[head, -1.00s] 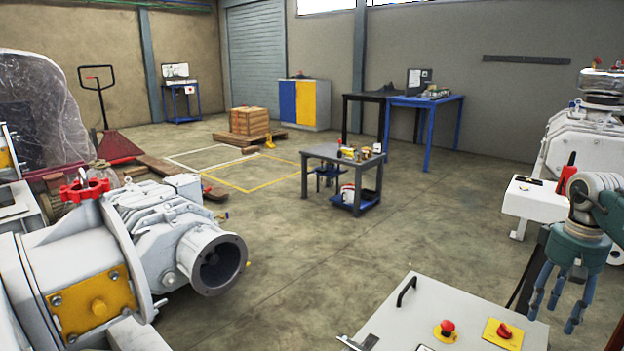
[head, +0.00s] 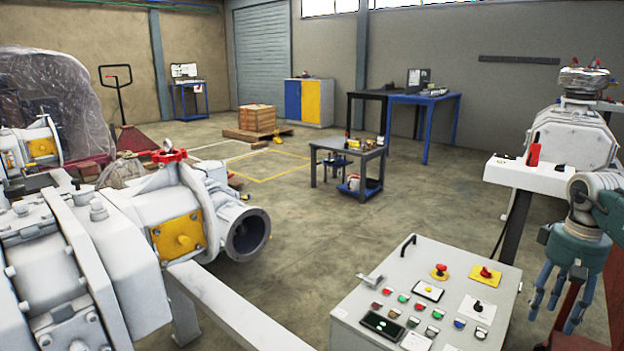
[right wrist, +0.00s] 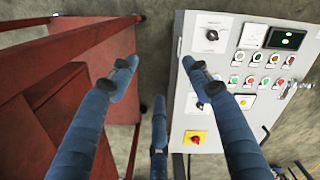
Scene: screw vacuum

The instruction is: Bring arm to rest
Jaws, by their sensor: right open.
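My right gripper (head: 562,295) hangs at the right edge of the head view, fingers pointing down. Its blue fingers are spread apart and hold nothing. It is to the right of the grey control panel (head: 377,275) in that view. In the right wrist view the open fingers (right wrist: 155,75) show from above, with the control panel (right wrist: 179,110) under and beside the right finger and a red metal frame (right wrist: 60,60) under the left one. I cannot tell the height above them. My left gripper is not in view.
The panel carries several buttons, a red emergency stop (head: 439,270) and a rotary switch (head: 485,271). White vacuum pumps (head: 75,270) fill the left side; another machine (head: 570,135) stands at the right. A grey cart (head: 350,148) stands mid-floor, with open floor (head: 330,230) before it.

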